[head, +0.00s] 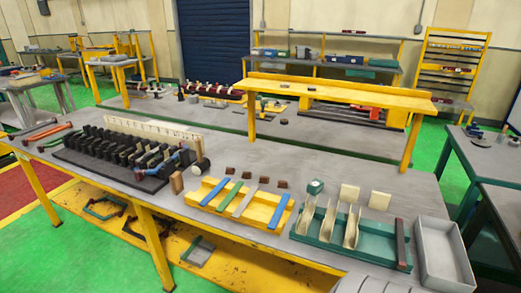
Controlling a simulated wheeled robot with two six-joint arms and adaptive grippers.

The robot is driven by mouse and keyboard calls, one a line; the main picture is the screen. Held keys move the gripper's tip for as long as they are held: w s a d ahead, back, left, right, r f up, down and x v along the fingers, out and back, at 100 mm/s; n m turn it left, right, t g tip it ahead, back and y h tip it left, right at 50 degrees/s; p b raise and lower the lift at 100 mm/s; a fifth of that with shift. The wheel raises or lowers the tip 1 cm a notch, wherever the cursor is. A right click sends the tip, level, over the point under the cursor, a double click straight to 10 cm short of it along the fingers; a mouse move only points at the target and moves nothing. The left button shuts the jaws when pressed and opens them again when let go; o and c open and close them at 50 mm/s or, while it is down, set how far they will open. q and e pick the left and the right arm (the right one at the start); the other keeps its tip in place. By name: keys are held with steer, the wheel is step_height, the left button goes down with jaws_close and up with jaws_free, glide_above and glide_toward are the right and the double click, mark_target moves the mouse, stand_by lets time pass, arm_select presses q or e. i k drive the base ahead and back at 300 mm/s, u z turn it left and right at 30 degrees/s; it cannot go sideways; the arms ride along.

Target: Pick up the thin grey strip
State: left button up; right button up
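The thin grey strip (245,202) lies across a yellow slotted holder (257,215) on the grey workbench. A green strip (230,193) lies to its left and a blue strip (274,210) to its right. Another blue strip (209,191) is at the holder's left end. Neither of my grippers shows in the head view, so their state is hidden.
Several small brown blocks (248,181) stand behind the holder. A green tray (325,252) with upright pale pieces and a grey open box (443,250) are to the right. A black slotted rack (110,165) is at left. The bench (315,165) is clear behind the blocks.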

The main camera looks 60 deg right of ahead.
mark_target(239, 212)
steer(key=z, duration=0.65)
steer(key=i, duration=0.8)
steer(key=z, duration=0.9)
